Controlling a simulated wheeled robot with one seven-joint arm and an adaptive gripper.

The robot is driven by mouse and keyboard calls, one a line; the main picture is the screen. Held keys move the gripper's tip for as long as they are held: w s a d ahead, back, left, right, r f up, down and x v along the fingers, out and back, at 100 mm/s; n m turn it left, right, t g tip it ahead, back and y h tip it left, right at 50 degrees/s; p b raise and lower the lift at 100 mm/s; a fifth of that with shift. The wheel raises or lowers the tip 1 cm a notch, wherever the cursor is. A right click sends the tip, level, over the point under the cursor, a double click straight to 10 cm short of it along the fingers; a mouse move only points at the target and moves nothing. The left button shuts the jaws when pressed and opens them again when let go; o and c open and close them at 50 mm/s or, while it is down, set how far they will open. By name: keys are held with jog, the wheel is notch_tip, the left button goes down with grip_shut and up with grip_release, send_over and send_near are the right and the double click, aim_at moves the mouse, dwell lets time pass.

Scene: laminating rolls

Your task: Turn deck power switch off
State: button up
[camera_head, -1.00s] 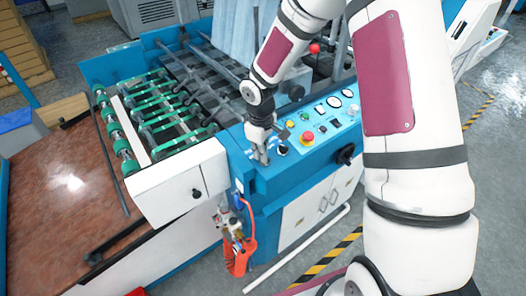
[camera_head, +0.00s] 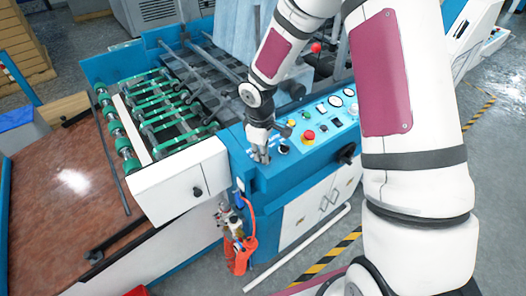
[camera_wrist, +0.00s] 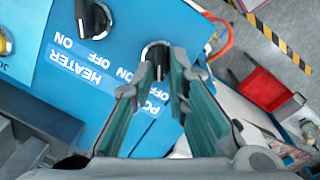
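The deck power switch is a dark rotary knob (camera_wrist: 155,48) on the blue control deck (camera_wrist: 60,100). In the wrist view it sits at the fingertips, beside partly covered lettering with "OFF" and "ON". My gripper (camera_wrist: 165,62) points at it, its fingers close together at the tips, around or right in front of the knob. The fingers hide part of the knob, so its setting and any contact are unclear. In the head view my gripper (camera_head: 261,154) is low over the left end of the panel, and the knob is hidden there.
The HEATER knob (camera_wrist: 90,18) is beside the power knob. A red emergency button (camera_head: 308,137) and several other controls are right of my gripper in the head view. A roller table (camera_head: 165,115) is at left. An orange-red hose (camera_head: 249,225) hangs below.

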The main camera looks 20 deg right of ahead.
dwell(0.5)
jog(key=shift+r, duration=0.2)
notch_tip(320, 180, up, 11)
jog(key=s, duration=0.1)
jog(key=shift+a+r, duration=0.15)
jog(key=shift+a, duration=0.25)
jog(key=s+d+r+m+t+h, duration=0.15)
jog(key=s+r+m, duration=0.25)
jog(key=s+r, duration=0.8)
jog(key=s+r+m+t+y, duration=0.2)
jog(key=s+r+m, duration=0.3)
jog(key=s, duration=0.7)
notch_tip(320, 180, up, 3)
jog(key=shift+s+f+m+t, duration=0.1)
jog(key=shift+s+m+t, duration=0.2)
jog(key=shift+t, duration=0.35)
